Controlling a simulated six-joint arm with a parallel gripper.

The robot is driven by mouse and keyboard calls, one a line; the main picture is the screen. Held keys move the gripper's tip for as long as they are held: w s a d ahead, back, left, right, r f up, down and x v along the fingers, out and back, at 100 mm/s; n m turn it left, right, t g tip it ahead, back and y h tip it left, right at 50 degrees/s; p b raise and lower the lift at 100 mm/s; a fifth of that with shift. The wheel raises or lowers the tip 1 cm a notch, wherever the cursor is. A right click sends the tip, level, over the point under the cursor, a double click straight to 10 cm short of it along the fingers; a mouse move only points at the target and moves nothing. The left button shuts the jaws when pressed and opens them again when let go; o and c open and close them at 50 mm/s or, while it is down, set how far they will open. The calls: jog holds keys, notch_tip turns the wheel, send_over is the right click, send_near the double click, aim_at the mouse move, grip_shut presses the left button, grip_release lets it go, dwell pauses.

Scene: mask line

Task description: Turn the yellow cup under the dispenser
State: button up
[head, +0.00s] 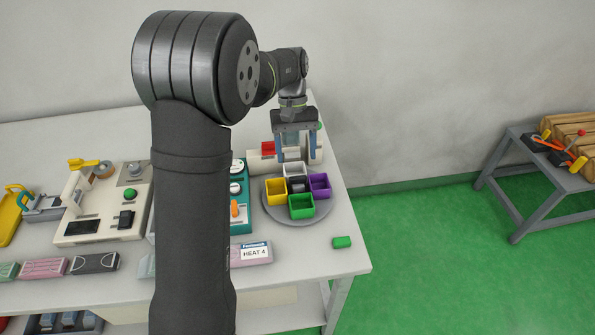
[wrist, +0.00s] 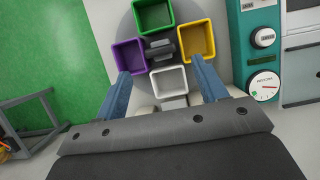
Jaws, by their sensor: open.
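The yellow cup (head: 276,197) is a square open cup on the left of a round grey turntable (head: 271,213). A white cup (head: 293,168) is at its back, a purple cup (head: 320,188) at its right and a green cup (head: 301,212) at its front. A dark knob (wrist: 161,49) stands between the cups. My gripper (head: 296,160) is open, pointing down over the back of the turntable. In the wrist view its blue fingers straddle the white cup (wrist: 169,85), with the yellow cup (wrist: 197,42) beyond the right finger.
A teal machine with a dial (wrist: 264,86) stands beside the turntable. The table's right edge is close. A cream machine (head: 100,212) stands farther left.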

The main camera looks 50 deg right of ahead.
aim_at(298, 176)
jog(key=x, duration=0.6)
jog(key=shift+f, duration=0.1)
jog(key=shift+c, duration=0.4)
jog(key=c, duration=1.3)
